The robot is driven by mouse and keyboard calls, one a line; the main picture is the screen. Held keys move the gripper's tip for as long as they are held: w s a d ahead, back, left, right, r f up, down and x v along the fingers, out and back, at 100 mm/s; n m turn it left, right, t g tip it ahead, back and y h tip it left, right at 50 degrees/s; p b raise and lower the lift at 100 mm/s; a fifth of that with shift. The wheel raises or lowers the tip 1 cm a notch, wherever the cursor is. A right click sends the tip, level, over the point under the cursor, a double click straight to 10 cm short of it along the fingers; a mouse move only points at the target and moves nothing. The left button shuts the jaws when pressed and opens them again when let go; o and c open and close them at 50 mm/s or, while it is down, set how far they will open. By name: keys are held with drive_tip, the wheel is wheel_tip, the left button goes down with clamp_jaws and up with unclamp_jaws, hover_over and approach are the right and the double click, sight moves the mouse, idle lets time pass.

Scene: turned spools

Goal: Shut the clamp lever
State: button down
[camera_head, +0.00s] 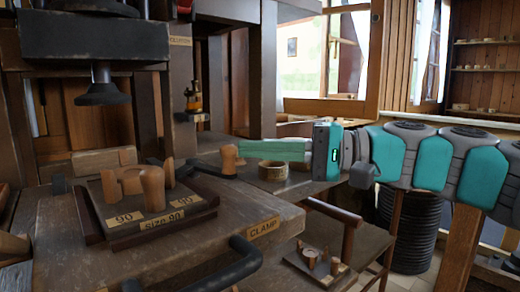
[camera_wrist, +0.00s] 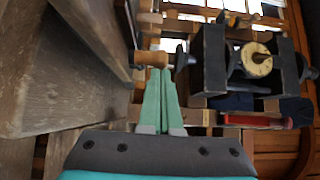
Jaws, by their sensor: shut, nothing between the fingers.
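A turned wooden knob (camera_head: 229,160) stands upright on a dark bar at the back of the bench. It looks like the clamp lever's handle, though a "CLAMP" label (camera_head: 262,228) sits on the bench's front edge. My gripper (camera_head: 240,152) reaches in from the right, its teal fingers shut and empty. Its tips are right beside the knob; whether they touch is unclear. In the wrist view, the knob (camera_wrist: 152,59) lies just beyond the fingertips of my gripper (camera_wrist: 160,75), slightly left. The lever's pivot is not clearly visible.
A dark tray (camera_head: 130,240) with several wooden pegs, labelled "Size 90", sits on the bench. A dark press head (camera_head: 100,40) hangs above it. A black curved rail (camera_head: 235,262) runs along the front edge.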

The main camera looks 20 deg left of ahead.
drive_tip(key=shift+s+a+m+t, duration=0.15)
drive_tip(key=shift+s+m+t, duration=1.15)
drive_tip(key=shift+t, duration=0.6)
drive_tip(key=shift+s+t, duration=0.15)
drive_tip(key=shift+t, duration=0.15)
drive_tip(key=w+d, duration=0.3)
drive_tip(key=shift+w, duration=0.1)
drive_tip(key=d, duration=0.9)
drive_tip(key=shift+s+d+b, duration=0.2)
drive_tip(key=shift+d+b, duration=0.1)
drive_tip(key=shift+d, duration=0.1)
